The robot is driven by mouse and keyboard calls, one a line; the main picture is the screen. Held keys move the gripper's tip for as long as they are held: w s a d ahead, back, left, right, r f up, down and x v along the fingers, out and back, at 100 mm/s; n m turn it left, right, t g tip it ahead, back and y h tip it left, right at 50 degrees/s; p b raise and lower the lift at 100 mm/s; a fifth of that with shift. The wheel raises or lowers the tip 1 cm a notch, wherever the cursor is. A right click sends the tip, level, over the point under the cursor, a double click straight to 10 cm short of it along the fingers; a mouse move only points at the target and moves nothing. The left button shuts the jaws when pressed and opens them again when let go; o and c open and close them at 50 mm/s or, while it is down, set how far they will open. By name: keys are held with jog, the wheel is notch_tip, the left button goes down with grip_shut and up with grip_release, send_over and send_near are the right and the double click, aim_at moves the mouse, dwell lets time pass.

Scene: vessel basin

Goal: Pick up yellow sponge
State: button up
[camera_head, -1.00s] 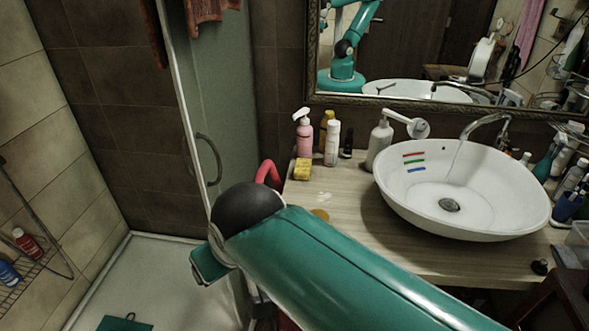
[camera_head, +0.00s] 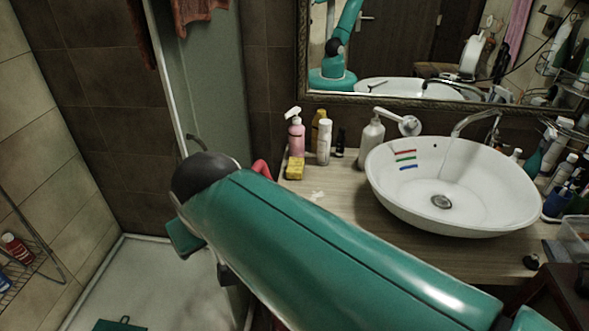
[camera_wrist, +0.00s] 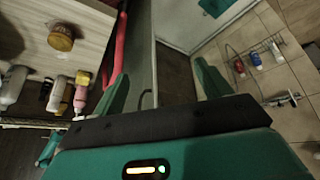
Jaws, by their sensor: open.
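The yellow sponge (camera_head: 295,168) stands at the left back end of the wooden counter, in front of the pink spray bottle (camera_head: 296,135). In the wrist view the sponge (camera_wrist: 83,77) shows at the left, against the pink bottle. My gripper (camera_wrist: 162,82) shows in the wrist view with its two green fingers wide apart and nothing between them. It points past the counter's edge, with the sponge to the left of its left finger. In the head view my arm crosses the foreground and the gripper's fingers cannot be made out.
A white basin (camera_head: 390,205) sits on the counter (camera_head: 345,205). A yellow bottle, a white bottle (camera_head: 323,143) and a soap dispenser (camera_head: 371,135) stand behind. An amber jar (camera_wrist: 62,37) and red bar (camera_wrist: 117,50) show in the wrist view. A glass shower door (camera_head: 215,80) is at left.

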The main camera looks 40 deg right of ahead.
jog(key=w+d+r+m+g+h, duration=0.1)
jog(key=w+d+m+h, duration=0.1)
jog(key=w+d, duration=0.7)
jog(key=m+g, duration=0.2)
jog(key=m, duration=0.6)
send_over(295, 165)
jog(key=s+a, duration=0.3)
jog(key=a, duration=0.1)
notch_tip(295, 165, down, 11)
jog(key=x, duration=0.9)
jog(key=shift+w+r, duration=0.1)
jog(key=shift+w, duration=0.2)
jog(key=shift+t, duration=0.3)
jog(key=shift+d+x, duration=0.15)
jog(key=shift+x, duration=1.15)
jog(key=shift+d+x, duration=0.1)
jog(key=shift+x, duration=1.15)
jog(key=shift+s, duration=0.2)
jog(key=shift+f, duration=0.25)
jog(key=c, duration=1.1)
